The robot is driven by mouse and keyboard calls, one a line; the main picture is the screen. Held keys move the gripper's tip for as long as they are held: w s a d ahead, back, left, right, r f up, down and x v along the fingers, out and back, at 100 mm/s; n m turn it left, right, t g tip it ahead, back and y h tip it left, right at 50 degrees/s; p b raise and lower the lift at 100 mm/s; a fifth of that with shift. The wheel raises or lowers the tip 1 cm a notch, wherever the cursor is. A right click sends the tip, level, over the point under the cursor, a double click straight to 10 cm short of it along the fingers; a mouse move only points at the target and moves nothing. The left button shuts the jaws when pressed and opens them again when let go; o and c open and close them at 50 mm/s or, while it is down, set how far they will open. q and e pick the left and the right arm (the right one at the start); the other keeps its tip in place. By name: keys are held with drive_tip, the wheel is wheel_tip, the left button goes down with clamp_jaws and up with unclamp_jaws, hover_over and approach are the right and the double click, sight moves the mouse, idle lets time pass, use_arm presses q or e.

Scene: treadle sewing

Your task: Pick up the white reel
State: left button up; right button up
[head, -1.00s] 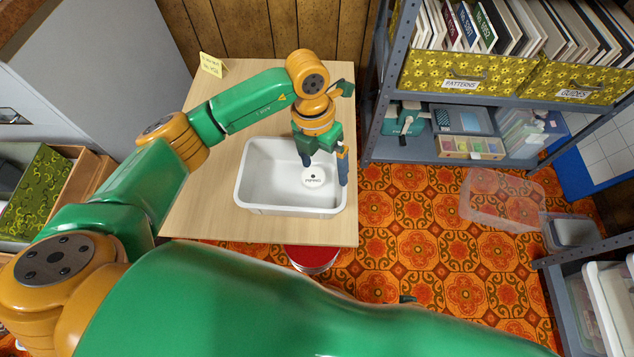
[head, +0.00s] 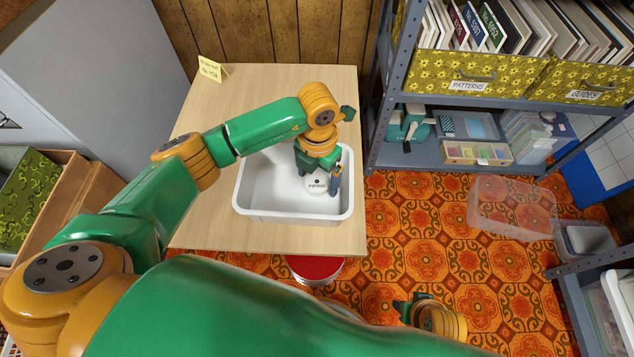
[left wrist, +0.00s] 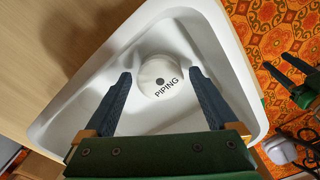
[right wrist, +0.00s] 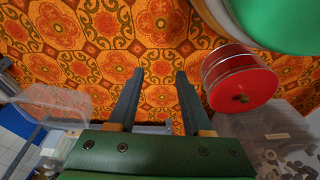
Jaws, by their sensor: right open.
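The white reel (head: 317,184), marked PIPING, lies flat in the right part of the white tub (head: 262,214) on the wooden table. In the left wrist view the reel (left wrist: 160,78) shows its label and dark centre hole. My left gripper (head: 319,187) points down into the tub above the reel. Its fingers (left wrist: 158,88) are open, one to each side of the reel, with gaps between them and its rim. My right gripper (right wrist: 155,78) is open and empty over the patterned floor, away from the tub.
A red-lidded tin (head: 316,269) stands by the table's front edge; it also shows near my right gripper (right wrist: 240,82). A yellow note (head: 211,69) stands at the table's back left. A metal shelf (head: 440,155) and a clear bin (head: 512,207) are at right.

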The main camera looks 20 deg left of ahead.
use_arm(q)
drive_tip(key=c, duration=1.1)
drive_tip(key=shift+o, duration=0.2)
drive_tip(key=shift+r, duration=0.1)
